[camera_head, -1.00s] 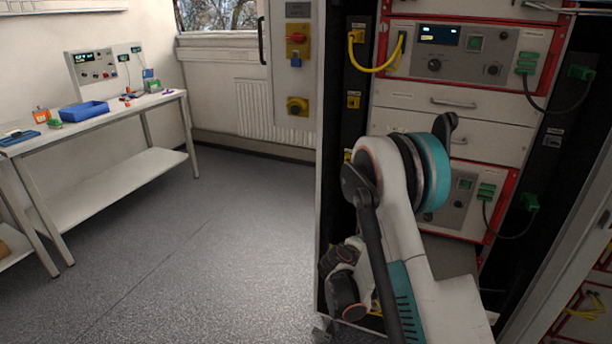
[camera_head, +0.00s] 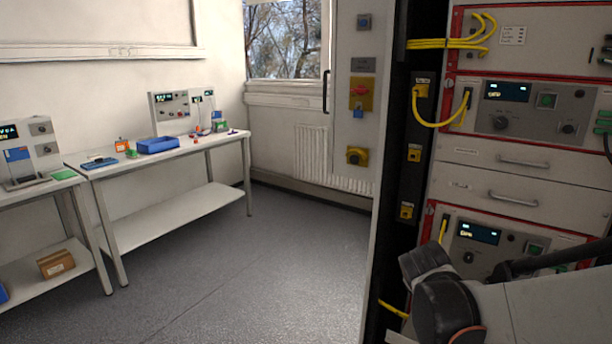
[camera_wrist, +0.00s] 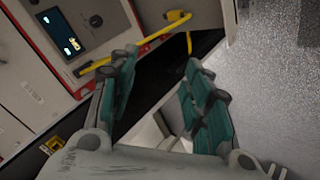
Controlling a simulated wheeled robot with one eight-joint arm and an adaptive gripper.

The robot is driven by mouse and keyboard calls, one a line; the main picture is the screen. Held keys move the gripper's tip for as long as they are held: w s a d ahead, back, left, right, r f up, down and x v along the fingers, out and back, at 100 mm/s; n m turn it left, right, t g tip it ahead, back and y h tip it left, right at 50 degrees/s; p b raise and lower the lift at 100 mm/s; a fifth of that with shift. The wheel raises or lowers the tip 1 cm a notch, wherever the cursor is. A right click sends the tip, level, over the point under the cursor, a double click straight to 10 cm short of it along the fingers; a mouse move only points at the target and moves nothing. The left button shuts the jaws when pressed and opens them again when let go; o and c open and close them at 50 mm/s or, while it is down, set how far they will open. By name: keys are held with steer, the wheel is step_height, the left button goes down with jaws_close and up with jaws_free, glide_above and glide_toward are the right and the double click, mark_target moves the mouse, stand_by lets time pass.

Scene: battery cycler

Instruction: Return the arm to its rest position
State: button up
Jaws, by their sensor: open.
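My arm (camera_head: 545,308) crosses the lower right of the head view, in front of the cycler rack. A dark rounded section of it (camera_head: 440,290) stands near the rack's left side. The gripper itself cannot be made out there. In the wrist view, my gripper (camera_wrist: 165,88) is open, with two teal and grey fingers apart and nothing between them. Behind the fingers, the wrist view shows a rack unit (camera_wrist: 80,60) with a lit display. A yellow cable (camera_wrist: 150,42) runs behind the left finger; whether they touch cannot be told.
The rack holds an upper cycler unit (camera_head: 535,110) and a lower one (camera_head: 500,245), with drawers (camera_head: 510,178) between them. Yellow cables (camera_head: 430,118) hang at its left. A workbench (camera_head: 180,150) with a blue bin (camera_head: 157,145) stands left. Open floor (camera_head: 240,270) lies between.

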steer(key=s+a+r+m+y, duration=0.2)
steer(key=s+a, duration=0.2)
steer(key=s, duration=0.7)
steer(key=s+a+r+m+y, duration=0.2)
steer(key=s+a, duration=0.3)
steer(key=s, duration=0.7)
steer(key=shift+s+y, duration=0.15)
steer(key=shift+y, duration=0.25)
steer(key=shift+r, duration=0.1)
